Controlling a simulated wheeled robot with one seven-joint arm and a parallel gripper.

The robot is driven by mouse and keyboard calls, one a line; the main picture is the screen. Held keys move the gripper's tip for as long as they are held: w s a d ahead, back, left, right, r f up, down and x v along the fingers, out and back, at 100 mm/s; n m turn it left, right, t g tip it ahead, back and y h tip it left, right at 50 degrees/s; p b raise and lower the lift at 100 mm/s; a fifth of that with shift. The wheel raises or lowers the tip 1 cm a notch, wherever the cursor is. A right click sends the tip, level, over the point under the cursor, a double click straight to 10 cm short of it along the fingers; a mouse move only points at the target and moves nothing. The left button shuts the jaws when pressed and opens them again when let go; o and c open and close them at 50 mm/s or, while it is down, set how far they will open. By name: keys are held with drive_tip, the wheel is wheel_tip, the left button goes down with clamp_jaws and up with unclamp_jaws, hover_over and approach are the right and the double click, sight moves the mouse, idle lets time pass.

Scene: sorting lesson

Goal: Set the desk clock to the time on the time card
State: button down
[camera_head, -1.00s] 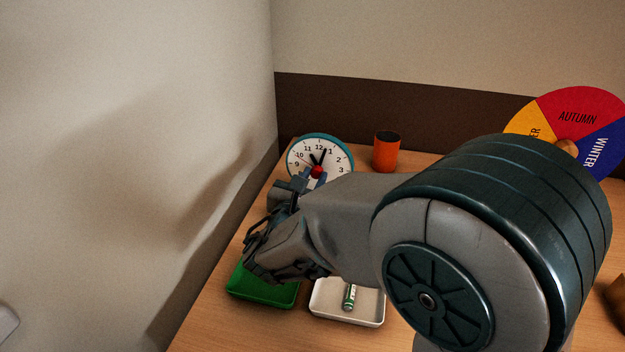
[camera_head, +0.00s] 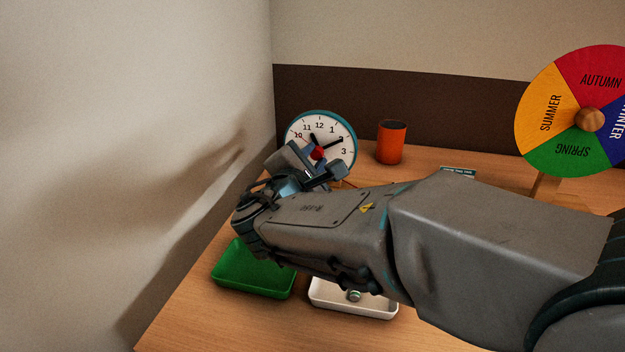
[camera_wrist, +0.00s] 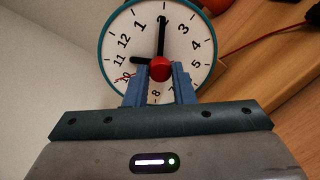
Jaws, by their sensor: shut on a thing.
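The desk clock (camera_head: 330,122) has a teal rim and a white face and stands at the back left of the desk. It also shows, turned, in the wrist view (camera_wrist: 103,45). Its long black hand (camera_wrist: 161,38) points at 2 and its short black hand (camera_wrist: 140,61) near 11. A thin red hand points near 10. My gripper (camera_wrist: 160,80) is shut on the red knob (camera_wrist: 160,68) at the middle of the face. A small card with a teal top (camera_head: 457,170), perhaps the time card, shows behind my arm; its face is mostly hidden.
An orange cup (camera_head: 391,142) stands right of the clock. A green tray (camera_head: 252,277) and a white tray (camera_head: 345,306) with a battery (camera_head: 354,296) lie in front, below my arm. A season wheel (camera_head: 548,88) stands at right. A wall is close on the left.

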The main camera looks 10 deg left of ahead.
drive_tip(key=shift+d+f+m+b, duration=0.1)
drive_tip(key=shift+f+m+b, duration=0.25)
drive_tip(key=shift+m+b, duration=0.65)
drive_tip(key=shift+r+m+b, duration=0.2)
drive_tip(key=shift+m+b, duration=0.8)
drive_tip(key=shift+m, duration=0.2)
drive_tip(key=m+y, duration=0.1)
drive_tip(key=m, duration=0.2)
drive_tip(key=shift+r, duration=0.15)
drive_tip(key=shift+m, duration=1.9)
drive_tip(key=c, duration=1.2)
unclamp_jaws()
drive_tip(key=shift+c, duration=0.2)
